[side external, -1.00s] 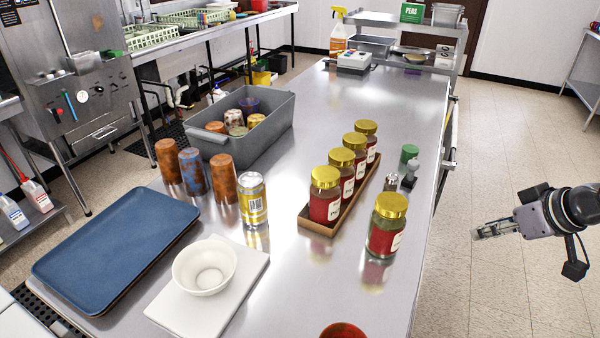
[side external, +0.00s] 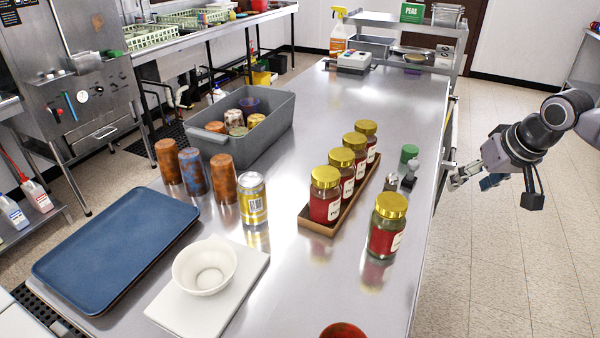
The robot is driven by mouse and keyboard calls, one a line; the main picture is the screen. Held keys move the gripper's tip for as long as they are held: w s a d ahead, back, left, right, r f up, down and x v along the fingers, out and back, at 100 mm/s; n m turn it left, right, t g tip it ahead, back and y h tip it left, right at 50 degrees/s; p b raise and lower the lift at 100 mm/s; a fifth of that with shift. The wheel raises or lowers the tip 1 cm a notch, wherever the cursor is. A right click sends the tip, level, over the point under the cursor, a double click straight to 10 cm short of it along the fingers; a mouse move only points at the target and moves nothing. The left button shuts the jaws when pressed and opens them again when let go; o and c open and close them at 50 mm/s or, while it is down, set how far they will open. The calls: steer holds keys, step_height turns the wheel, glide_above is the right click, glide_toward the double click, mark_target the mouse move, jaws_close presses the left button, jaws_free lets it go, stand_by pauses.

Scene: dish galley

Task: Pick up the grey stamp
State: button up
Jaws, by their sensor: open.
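A small grey stamp (side external: 410,176) with a dark base stands upright near the right edge of the steel table (side external: 290,270). It is just right of the wooden tray of jars, in front of a green-lidded item. My gripper (side external: 456,180) is open and empty at the table's right edge, to the right of the stamp and apart from it. Its fingers are small in this view and partly blend with the table edge.
A small metal-topped shaker (side external: 390,182) stands close left of the stamp, and a green-capped item (side external: 409,153) close behind it. A wooden tray (side external: 309,222) holds several gold-lidded jars. A single jar (side external: 387,226) stands in front.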

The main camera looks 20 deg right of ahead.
steer(key=w+d+m+g+h, duration=0.1)
steer(key=w+m, duration=0.2)
steer(key=w, duration=0.6)
steer(key=m+g+h, duration=0.2)
steer(key=m, duration=0.3)
glide_toward(412, 171)
steer(key=d, duration=0.1)
steer(key=x, duration=0.5)
steer(key=shift+w+d+f, duration=0.1)
steer(key=shift+f, duration=0.25)
steer(key=shift+w+a+x, duration=0.1)
steer(key=shift+w+x, duration=0.05)
steer(key=shift+x, duration=1.2)
steer(key=shift+w+a+x, duration=0.1)
steer(key=shift+w+x, duration=0.05)
steer(key=shift+x, duration=1.15)
jaws_close()
